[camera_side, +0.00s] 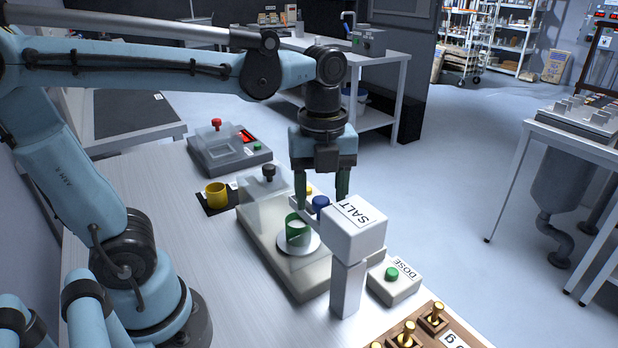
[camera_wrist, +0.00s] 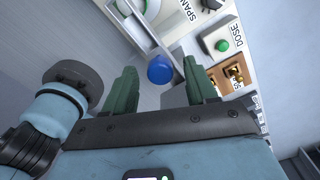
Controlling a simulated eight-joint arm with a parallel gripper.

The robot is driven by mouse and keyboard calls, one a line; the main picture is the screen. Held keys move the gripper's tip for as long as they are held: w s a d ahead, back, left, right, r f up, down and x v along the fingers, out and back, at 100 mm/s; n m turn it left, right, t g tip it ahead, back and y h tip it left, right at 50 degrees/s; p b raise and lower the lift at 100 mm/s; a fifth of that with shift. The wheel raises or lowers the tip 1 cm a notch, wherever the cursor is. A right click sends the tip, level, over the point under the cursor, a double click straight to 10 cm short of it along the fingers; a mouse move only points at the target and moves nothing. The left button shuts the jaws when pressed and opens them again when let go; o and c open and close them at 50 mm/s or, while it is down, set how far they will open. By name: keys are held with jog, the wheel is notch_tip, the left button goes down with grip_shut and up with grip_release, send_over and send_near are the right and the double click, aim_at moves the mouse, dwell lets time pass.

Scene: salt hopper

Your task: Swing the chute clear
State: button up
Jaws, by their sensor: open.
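The white hopper box marked SALT (camera_side: 353,236) stands on a post beside the balance. Its pale grey chute (camera_side: 305,208) reaches left over the green cup (camera_side: 296,230), which sits on the balance's round pan (camera_side: 313,246). A blue knob (camera_side: 320,202) is on the chute, and it also shows in the wrist view (camera_wrist: 160,69). My gripper (camera_side: 321,196) points down with its green fingers open, one on each side of the knob. In the wrist view my gripper (camera_wrist: 160,72) has visible gaps on both sides of the knob. The chute is partly hidden behind a finger and the box.
A DOSE box with a green button (camera_side: 392,274) stands right of the hopper. A wooden rack of brass weights (camera_side: 408,333) is at the front. A yellow cup (camera_side: 216,194) on a black mat and a grey device with a red knob (camera_side: 228,146) stand behind.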

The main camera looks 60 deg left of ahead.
grip_shut()
jog(key=shift+s, duration=0.15)
dwell(0.4)
jog(key=s+d+n, duration=0.7)
jog(key=d+n, duration=0.1)
jog(key=n, duration=1)
jog(key=shift+s, duration=0.4)
jog(key=shift+d, duration=0.15)
grip_release()
